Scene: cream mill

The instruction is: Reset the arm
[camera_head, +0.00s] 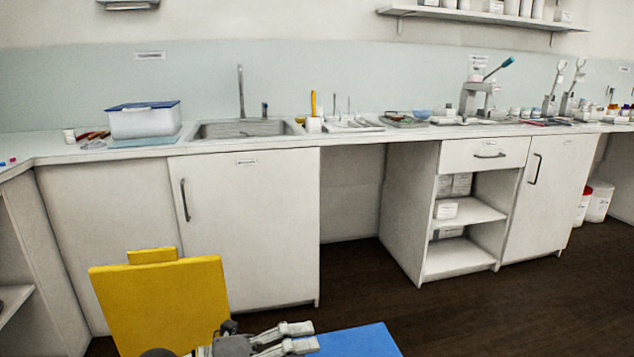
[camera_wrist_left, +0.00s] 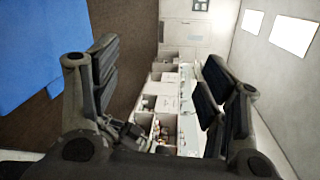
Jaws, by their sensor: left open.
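My left gripper (camera_head: 287,338) shows at the bottom of the head view, in front of the white cabinets and low above the dark floor. Its two grey fingers point right and stand apart, with nothing between them. In the left wrist view the same gripper (camera_wrist_left: 160,95) shows its dark finger pads spread wide, with only the distant room between them. My right gripper is in neither view.
A counter (camera_head: 350,138) runs along the wall with a sink (camera_head: 240,129) and a lidded tub (camera_head: 145,121). A lever press (camera_head: 478,97) stands further right. An open knee space (camera_head: 350,195) lies between cabinets. The dark floor (camera_head: 480,310) at right is clear.

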